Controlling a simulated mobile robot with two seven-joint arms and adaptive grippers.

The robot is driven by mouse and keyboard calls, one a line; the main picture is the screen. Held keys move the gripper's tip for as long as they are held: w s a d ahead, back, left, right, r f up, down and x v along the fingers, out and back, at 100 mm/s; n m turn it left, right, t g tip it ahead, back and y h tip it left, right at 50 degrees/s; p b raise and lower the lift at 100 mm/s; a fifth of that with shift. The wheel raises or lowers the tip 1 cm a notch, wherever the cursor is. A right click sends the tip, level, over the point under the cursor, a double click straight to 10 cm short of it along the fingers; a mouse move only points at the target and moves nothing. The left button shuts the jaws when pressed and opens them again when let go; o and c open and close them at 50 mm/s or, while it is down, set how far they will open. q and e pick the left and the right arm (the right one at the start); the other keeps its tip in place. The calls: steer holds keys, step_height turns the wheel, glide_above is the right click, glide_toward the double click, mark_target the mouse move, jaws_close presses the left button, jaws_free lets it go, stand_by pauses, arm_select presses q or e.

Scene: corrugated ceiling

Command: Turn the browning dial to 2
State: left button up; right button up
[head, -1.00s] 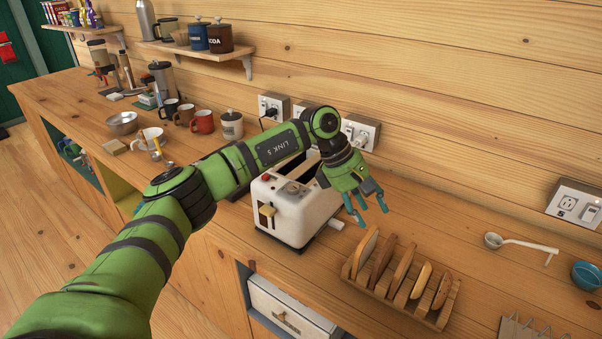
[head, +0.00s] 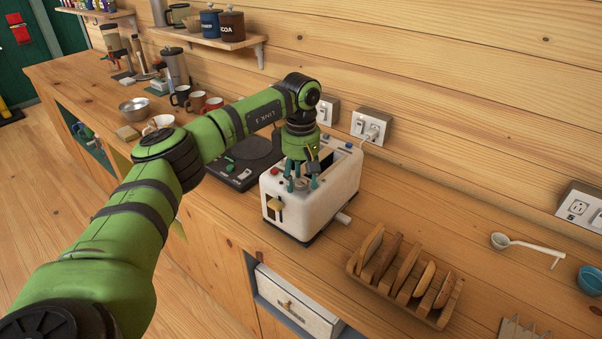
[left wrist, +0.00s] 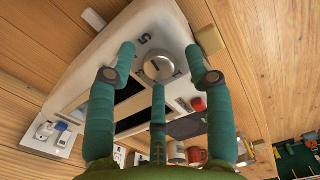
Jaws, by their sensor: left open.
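The white toaster (head: 325,205) stands on the wooden counter, with a tan lever on its front. Its browning dial (left wrist: 160,67) is a round silver knob on the top face, with a "5" printed beside it; its current setting cannot be read. My left gripper (head: 302,188) points down over the front part of the toaster's top. In the left wrist view, its teal fingers (left wrist: 163,70) are open and spread around the dial; contact cannot be told. In the head view the fingers largely hide the dial. My right gripper is not in view.
A wooden rack with bread slices (head: 408,282) stands right of the toaster. A dark flat appliance (head: 238,165) sits close on its left. Mugs and a metal bowl (head: 134,109) are farther left. A wall outlet (head: 371,126) with a plugged cord is behind.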

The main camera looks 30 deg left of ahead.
arm_select(q)
jaws_close()
